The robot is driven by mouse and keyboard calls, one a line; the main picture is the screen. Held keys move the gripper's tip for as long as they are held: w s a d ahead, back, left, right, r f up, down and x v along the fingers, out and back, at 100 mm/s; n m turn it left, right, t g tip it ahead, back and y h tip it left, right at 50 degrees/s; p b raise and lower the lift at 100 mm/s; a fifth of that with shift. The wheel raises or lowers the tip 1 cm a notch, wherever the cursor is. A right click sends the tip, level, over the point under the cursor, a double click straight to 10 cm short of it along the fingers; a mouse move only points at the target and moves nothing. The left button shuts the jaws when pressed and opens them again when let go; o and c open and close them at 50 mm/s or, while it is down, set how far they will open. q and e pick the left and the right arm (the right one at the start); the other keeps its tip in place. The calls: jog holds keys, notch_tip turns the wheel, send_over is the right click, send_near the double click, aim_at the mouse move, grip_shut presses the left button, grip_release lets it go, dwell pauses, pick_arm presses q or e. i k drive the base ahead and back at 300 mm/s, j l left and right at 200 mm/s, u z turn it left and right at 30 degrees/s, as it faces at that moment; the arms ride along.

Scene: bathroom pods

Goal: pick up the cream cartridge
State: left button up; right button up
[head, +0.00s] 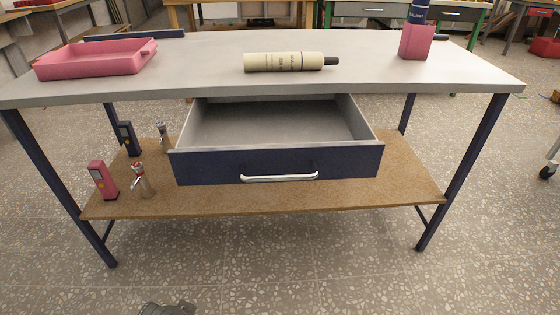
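The cream cartridge (287,62) lies on its side on the grey table top (215,75), near the middle. It has dark lettering on its body, and its dark nozzle end points right. Nothing touches it except the table. A small dark grey part, seemingly the top of my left gripper (168,309), shows at the bottom edge, far below and in front of the table. Its fingers cannot be made out. My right gripper is not in view.
A pink tray (95,62) stands at the table's left, and a pink holder (416,42) with a dark blue cartridge (418,12) at the right. An open, empty drawer (278,165) juts out below. Taps and small boxes stand on the lower shelf (300,202).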

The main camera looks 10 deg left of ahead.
aim_at(260, 62)
jog(key=i+l+u, duration=0.15)
jog(key=u, duration=0.25)
jog(key=i+l+u, duration=0.1)
jog(key=l+u, duration=0.15)
jog(key=u, duration=0.15)
jog(key=i+l+u, duration=0.1)
jog(key=l+u, duration=0.15)
jog(key=u, duration=0.2)
jog(key=i+l+u, duration=0.15)
jog(key=l, duration=0.4)
jog(key=l+u, duration=0.2)
jog(key=l, duration=0.35)
